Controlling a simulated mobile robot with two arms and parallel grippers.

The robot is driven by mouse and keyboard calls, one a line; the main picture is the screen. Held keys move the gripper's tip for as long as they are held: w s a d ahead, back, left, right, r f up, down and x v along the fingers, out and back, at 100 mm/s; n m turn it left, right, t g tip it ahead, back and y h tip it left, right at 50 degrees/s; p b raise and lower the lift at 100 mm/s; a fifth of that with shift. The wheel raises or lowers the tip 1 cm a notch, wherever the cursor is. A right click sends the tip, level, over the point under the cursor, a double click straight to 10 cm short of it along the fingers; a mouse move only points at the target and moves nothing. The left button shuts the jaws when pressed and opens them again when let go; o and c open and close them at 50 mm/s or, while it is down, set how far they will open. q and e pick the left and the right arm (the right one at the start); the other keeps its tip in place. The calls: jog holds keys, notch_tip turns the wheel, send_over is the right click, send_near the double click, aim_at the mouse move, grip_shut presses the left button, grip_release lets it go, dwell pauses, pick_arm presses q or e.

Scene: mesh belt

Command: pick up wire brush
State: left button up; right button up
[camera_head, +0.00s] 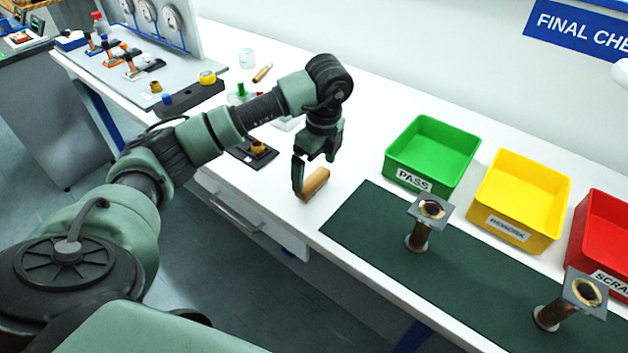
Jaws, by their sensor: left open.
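A wooden block-like piece (315,183), which looks like the wire brush, lies on the white bench near its front edge, left of the dark green mat. I cannot make out its bristles. My left gripper (311,170) points down right at it with its jaws open. One dark finger stands at the brush's left side; the other finger is partly hidden by the wrist. Whether a finger touches the brush cannot be told. My right gripper is not in view.
Green PASS (431,152), yellow REWORK (519,196) and red SCRAP (600,235) bins stand behind the green mat (365,225). Two flanged metal pieces (427,222) (571,300) stand on the mat. A small wooden-handled tool (262,73) and a clear cup (247,58) lie farther back.

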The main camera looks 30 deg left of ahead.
aim_at(313, 179)
pick_arm(q)
jog(key=f, duration=0.1)
jog(key=f+p, duration=0.1)
jog(key=shift+a+f, duration=0.3)
jog(key=shift+w+f, duration=0.1)
jog(key=shift+f, duration=0.8)
jog(key=c, duration=1.1)
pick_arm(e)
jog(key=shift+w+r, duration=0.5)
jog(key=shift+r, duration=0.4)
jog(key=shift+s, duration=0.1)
